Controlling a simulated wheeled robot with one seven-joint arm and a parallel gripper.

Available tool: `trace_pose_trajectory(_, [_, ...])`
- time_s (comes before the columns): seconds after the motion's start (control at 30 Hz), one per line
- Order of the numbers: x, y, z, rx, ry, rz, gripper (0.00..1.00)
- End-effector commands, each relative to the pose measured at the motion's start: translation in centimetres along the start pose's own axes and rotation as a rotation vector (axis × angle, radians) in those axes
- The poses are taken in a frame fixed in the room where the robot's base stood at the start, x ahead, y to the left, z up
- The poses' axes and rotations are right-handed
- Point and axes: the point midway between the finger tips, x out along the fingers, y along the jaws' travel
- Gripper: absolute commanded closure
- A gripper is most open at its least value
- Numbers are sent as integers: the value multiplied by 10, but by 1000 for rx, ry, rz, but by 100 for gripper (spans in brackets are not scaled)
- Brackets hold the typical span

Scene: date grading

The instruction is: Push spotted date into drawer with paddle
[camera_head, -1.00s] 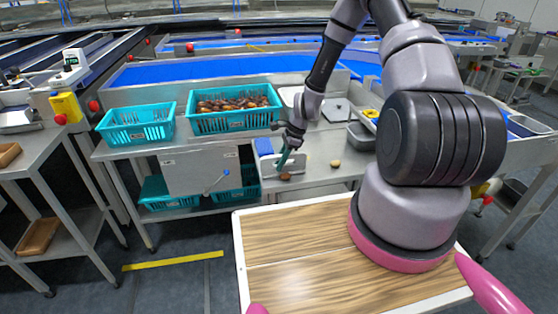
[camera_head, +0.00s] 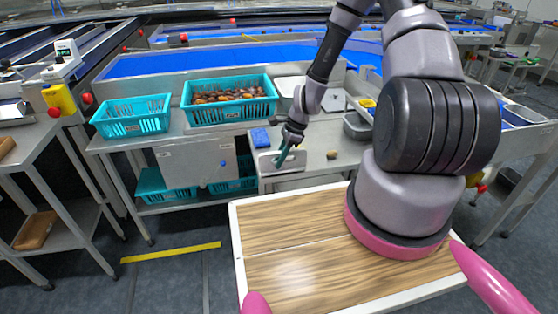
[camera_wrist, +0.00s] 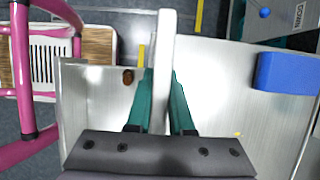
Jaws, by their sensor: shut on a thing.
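My gripper (camera_head: 283,160) is shut on the paddle over the steel bench, with its teal fingers pointing down. In the wrist view the paddle (camera_wrist: 164,60) is a pale upright bar between the teal fingers. A small brown date (camera_wrist: 128,76) lies on the metal just left of the paddle in that view, with a small gap between them. Its spots are too small to tell. The drawer's opening cannot be made out clearly.
A blue block (camera_head: 260,137) lies on the bench left of my gripper; it also shows in the wrist view (camera_wrist: 285,72). An empty teal basket (camera_head: 130,116) and a teal basket full of dates (camera_head: 229,101) stand further left. A grey bin (camera_head: 356,127) is at the right.

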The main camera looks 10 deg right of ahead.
Motion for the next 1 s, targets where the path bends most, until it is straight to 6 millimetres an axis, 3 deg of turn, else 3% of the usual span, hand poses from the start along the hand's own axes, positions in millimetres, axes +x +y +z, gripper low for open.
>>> trace_pose_trajectory(0.6, [-35,0,14,1,1,-1,100])
trace_pose_trajectory(1.0, [-46,0,19,1,0,0,100])
